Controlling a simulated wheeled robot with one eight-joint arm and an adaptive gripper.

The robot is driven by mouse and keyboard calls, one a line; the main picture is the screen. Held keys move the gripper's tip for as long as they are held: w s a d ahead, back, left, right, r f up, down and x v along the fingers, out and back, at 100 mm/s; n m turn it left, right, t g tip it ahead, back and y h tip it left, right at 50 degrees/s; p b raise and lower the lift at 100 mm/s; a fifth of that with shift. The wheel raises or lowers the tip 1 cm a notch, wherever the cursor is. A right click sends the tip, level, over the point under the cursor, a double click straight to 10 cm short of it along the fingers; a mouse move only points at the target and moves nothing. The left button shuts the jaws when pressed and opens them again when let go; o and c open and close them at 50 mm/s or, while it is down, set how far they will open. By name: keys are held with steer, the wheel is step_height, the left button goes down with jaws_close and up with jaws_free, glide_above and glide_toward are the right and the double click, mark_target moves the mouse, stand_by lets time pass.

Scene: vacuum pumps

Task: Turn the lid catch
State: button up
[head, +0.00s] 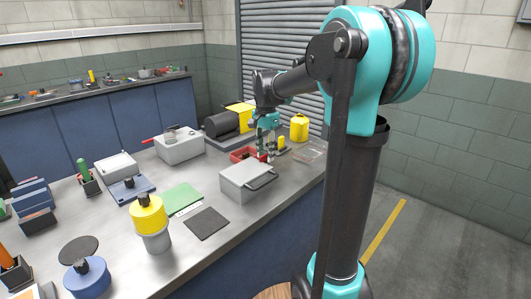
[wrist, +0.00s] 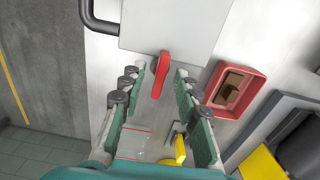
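The grey box (head: 245,181) with a dark handle stands on the bench in the head view. Its edge and lid (wrist: 170,28) fill the top of the wrist view, with the dark handle at the left. The red lid catch (wrist: 160,78) is a small lever at the edge of the box, pointing down in the picture. My gripper (wrist: 160,72) is open, with one finger on each side of the catch and visible gaps between. In the head view my gripper (head: 266,152) is behind the box, pointing down, and the catch is hidden there.
A red tray (wrist: 248,110) with a brown block lies close to the right finger. A yellow object (wrist: 180,148) and a clear tray (head: 311,152) are near. A yellow can (head: 299,128) and a dark cylinder (head: 221,125) stand behind. A dark mat (head: 207,223) lies in front.

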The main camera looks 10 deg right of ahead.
steer(key=shift+r, duration=0.1)
steer(key=shift+r, duration=0.9)
steer(key=shift+r, duration=0.15)
steer(key=shift+r, duration=2.9)
